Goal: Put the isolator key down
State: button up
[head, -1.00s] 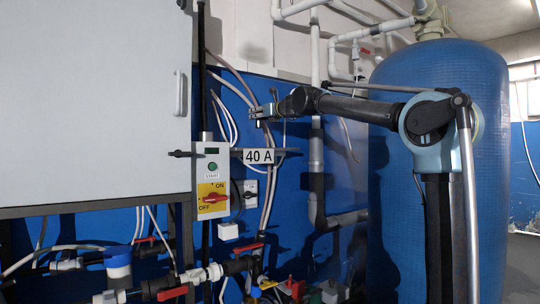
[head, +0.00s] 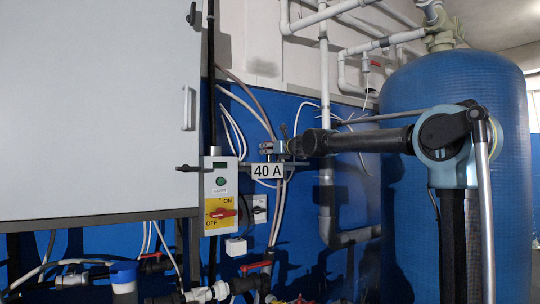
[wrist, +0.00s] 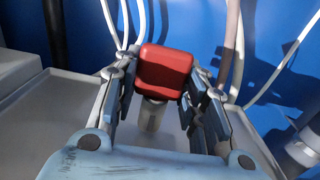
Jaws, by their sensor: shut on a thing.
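My gripper (head: 270,148) is just above the small grey shelf with the "40 A" label (head: 268,171), in front of the blue wall. In the wrist view its fingers are shut on the isolator key (wrist: 164,72), of which a red block-shaped head shows. A short grey cylindrical part (wrist: 151,115) shows below the red head. The shelf's grey surface (wrist: 65,110) lies beneath and to both sides of the fingers. I cannot tell whether the key touches the shelf. The key is too small to make out in the head view.
A switch box (head: 218,197) with a red rotary handle on a yellow plate hangs left of the shelf. A large grey cabinet (head: 95,110) is farther left. Grey pipes (head: 325,200) and loose cables run behind my gripper. A big blue tank (head: 455,80) stands right.

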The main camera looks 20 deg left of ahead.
jog(key=shift+f, duration=0.4)
jog(key=o, duration=1.2)
jog(key=shift+s+d, duration=0.1)
jog(key=v, duration=1.1)
jog(key=shift+s+d, duration=0.25)
jog(key=shift+d, duration=0.05)
